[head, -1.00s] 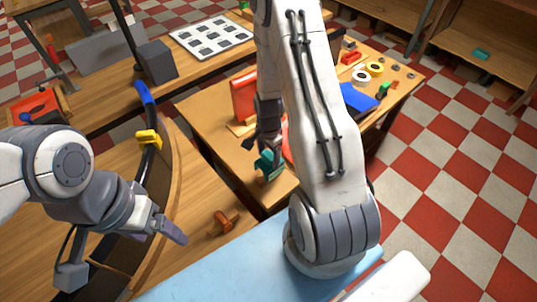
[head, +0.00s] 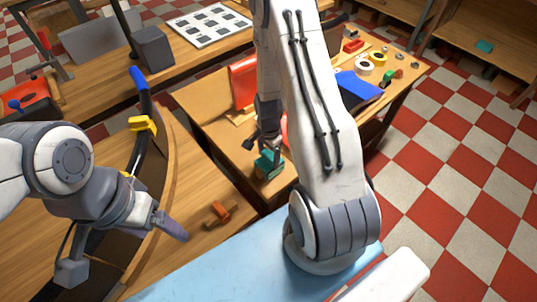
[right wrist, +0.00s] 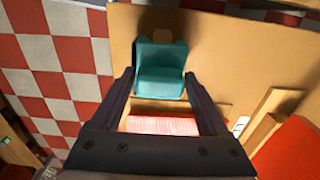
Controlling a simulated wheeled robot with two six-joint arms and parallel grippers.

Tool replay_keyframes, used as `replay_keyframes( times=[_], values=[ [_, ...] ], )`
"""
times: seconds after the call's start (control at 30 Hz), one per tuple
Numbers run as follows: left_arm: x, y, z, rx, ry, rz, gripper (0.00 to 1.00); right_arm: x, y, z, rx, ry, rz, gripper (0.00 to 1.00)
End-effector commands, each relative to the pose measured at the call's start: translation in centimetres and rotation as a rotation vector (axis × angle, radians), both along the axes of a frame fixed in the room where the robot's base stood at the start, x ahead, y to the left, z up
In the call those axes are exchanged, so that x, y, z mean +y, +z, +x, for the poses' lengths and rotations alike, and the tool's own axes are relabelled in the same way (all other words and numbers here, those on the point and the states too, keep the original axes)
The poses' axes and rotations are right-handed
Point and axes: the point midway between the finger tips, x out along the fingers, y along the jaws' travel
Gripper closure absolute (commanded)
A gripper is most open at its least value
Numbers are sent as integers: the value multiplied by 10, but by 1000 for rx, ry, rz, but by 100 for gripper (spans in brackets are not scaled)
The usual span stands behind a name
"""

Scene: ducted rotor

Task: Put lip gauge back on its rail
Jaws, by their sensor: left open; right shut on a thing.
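A teal block-like piece (head: 268,163) is between the fingers of my right gripper (head: 266,146), by the near corner of the wooden table. In the right wrist view the teal piece (right wrist: 161,70) fills the gap between the fingertips (right wrist: 160,80), which are shut on it. I cannot tell from its look whether it is the lip gauge. My left gripper (head: 172,226) is open and empty over the curved wooden bench. A dark curved strip (head: 152,165) runs along that bench, with a yellow piece (head: 142,124) and a blue piece (head: 140,82) on it.
An orange-brown piece (head: 219,213) lies on the bench beside my left gripper. The wooden table (head: 205,100) bears an orange-red upright piece (head: 243,82), a blue sheet (head: 358,87) and tape rolls (head: 377,59). A light blue surface (head: 230,270) lies in front. Checkered floor is free at right.

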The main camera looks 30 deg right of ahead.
Motion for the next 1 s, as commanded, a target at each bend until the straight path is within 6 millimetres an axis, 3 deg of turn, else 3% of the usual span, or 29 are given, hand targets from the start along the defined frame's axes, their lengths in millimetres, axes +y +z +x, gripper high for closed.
replay_keyframes(
  times=[0.8, 0.83, 0.9, 1.0],
  values=[
    [0, -4, 0, 0, 0, 0, 19, 0, -6, 0, 0, 0, 0, 95],
    [0, -4, 0, 0, 0, 0, 19, 0, -6, 0, 0, 0, 0, 18],
    [0, -4, 0, 0, 0, 0, 19, 0, -5, 0, 0, 0, 0, 0],
    [0, -4, 0, 0, 0, 0, 19, 0, -5, 0, 0, 0, 0, 0]
  ],
)
